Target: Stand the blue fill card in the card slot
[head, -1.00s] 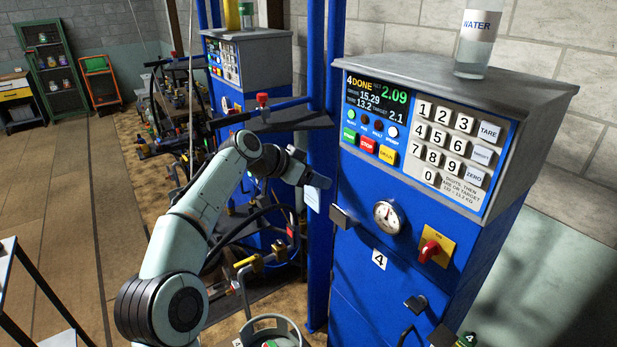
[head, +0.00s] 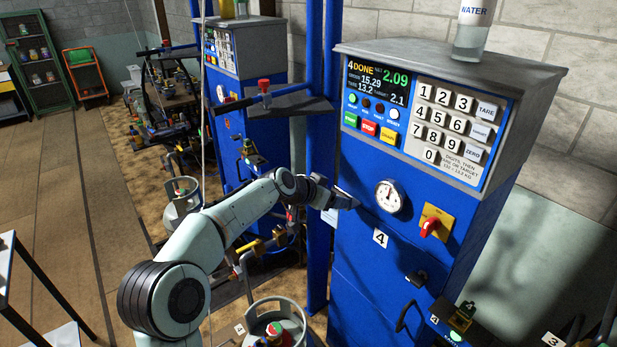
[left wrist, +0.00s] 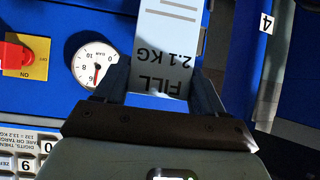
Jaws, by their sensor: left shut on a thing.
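My left gripper (head: 334,198) reaches in from the left, level with the dial, at the left part of scale 4's blue front. In the left wrist view it is shut on the fill card (left wrist: 170,35), a pale blue card printed "FILL 2.1 KG", upside down in that picture. The card's far end runs out of that view. In the head view a small pale part of the card (head: 329,215) shows just below the fingers. A small grey block on the scale's front, perhaps the card slot, is hard to separate from the fingertips. My right gripper is out of view.
Scale 4 (head: 355,270) has a dial (head: 389,197), a red switch (head: 431,227) and a keypad (head: 450,130); its display reads DONE. A blue post (head: 318,240) is close behind the gripper. A gas cylinder (head: 274,310) stands below.

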